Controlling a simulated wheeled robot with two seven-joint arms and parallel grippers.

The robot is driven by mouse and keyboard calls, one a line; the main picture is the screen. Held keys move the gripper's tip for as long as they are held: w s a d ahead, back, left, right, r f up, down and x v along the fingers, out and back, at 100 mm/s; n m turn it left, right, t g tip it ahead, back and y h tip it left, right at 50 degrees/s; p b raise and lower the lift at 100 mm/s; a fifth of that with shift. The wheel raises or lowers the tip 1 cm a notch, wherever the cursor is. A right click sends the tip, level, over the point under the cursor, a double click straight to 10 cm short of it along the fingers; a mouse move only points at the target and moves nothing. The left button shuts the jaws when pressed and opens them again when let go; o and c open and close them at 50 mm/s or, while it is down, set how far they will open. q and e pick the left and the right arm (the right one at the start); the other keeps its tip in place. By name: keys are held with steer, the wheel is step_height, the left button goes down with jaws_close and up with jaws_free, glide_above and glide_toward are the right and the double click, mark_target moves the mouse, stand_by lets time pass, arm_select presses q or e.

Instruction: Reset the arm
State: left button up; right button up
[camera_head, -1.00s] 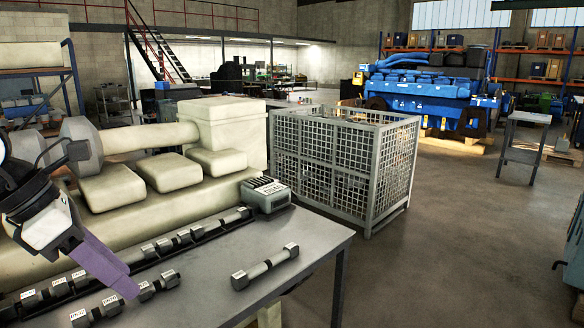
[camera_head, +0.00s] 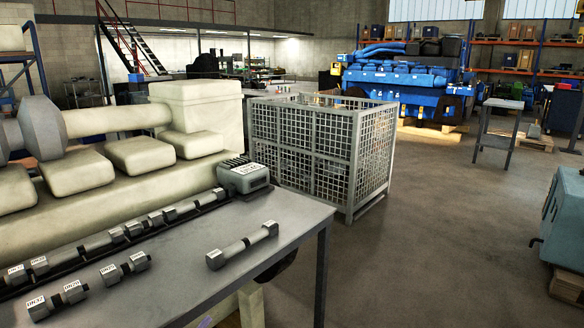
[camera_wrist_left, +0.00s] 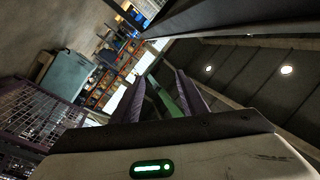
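The left wrist view shows my left gripper (camera_wrist_left: 159,76), its two purple fingers apart with a gap between them. A green strip shows in that gap; I cannot tell whether it is behind the fingers, but neither finger visibly closes on it. The gripper points out toward the hall, and the picture is strongly tilted. No whole gripper shows in the head view, only a tiny purple patch at its bottom edge. My right gripper is in neither view.
A grey table (camera_head: 285,215) holds a loose stud-like part (camera_head: 242,246), a row of similar parts and a grey labelled box (camera_head: 243,176). A mesh crate (camera_head: 320,150) stands behind it. A teal machine (camera_head: 565,222) is at right. Floor between them is clear.

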arm_select(q)
steer(key=s+f+n+g+y, duration=0.2)
steer(key=s+f, duration=0.4)
steer(key=f, duration=0.3)
steer(key=s+a+f+n+g+y+b, duration=0.1)
steer(key=s+f+n+g, duration=0.3)
steer(key=f, duration=0.5)
steer(key=s+f+n+g+y+b, duration=0.1)
steer(key=s+f+n+g+y, duration=0.1)
steer(key=s+f, duration=0.7)
steer(key=n+y, duration=0.1)
steer(key=n, duration=0.1)
steer(key=shift+a+f+n+g, duration=0.35)
steer(key=shift+f+n+g, duration=0.05)
